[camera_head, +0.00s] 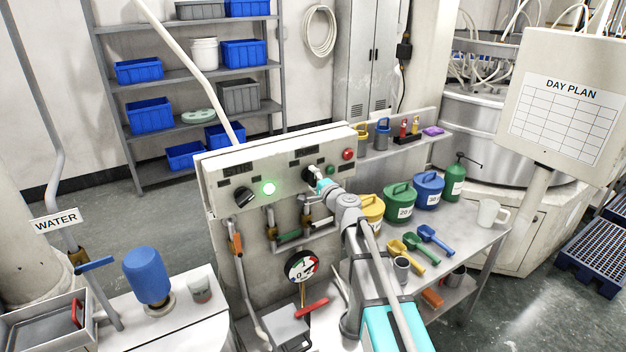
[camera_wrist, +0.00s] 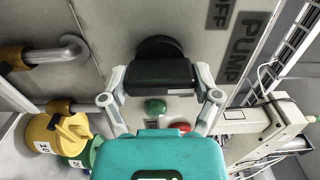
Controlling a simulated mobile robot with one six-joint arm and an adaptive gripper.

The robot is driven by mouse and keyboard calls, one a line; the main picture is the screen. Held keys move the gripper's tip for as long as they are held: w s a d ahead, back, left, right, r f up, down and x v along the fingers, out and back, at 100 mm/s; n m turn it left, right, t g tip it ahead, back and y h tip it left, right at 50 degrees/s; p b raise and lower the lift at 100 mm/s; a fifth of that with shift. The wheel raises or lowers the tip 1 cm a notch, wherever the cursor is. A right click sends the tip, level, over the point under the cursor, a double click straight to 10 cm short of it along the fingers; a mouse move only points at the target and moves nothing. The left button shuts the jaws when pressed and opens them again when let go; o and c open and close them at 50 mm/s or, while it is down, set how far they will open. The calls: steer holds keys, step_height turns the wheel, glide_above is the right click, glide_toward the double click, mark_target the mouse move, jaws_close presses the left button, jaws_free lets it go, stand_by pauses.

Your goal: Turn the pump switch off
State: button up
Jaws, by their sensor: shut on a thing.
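The pump switch is a black knob (camera_wrist: 160,74) on the grey control panel (camera_head: 225,170). In the wrist view the word PUMP and the word OFF stand beside it. My gripper (camera_wrist: 161,78) has one finger at each end of the knob's bar and is shut on it. In the head view my gripper (camera_head: 314,178) is against the panel's right half and mostly hides this knob. A green lamp (camera_wrist: 155,107) near the knob looks unlit, and a red button (camera_head: 347,154) is to its right in the head view.
Pipes and a gauge (camera_head: 301,266) are below. Yellow, green and blue cans (camera_head: 428,190) and scoops stand on the table at right.

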steer(key=o, duration=1)
steer(key=shift+c, duration=0.2)
steer(key=v, duration=1.2)
steer(key=shift+f, duration=0.1)
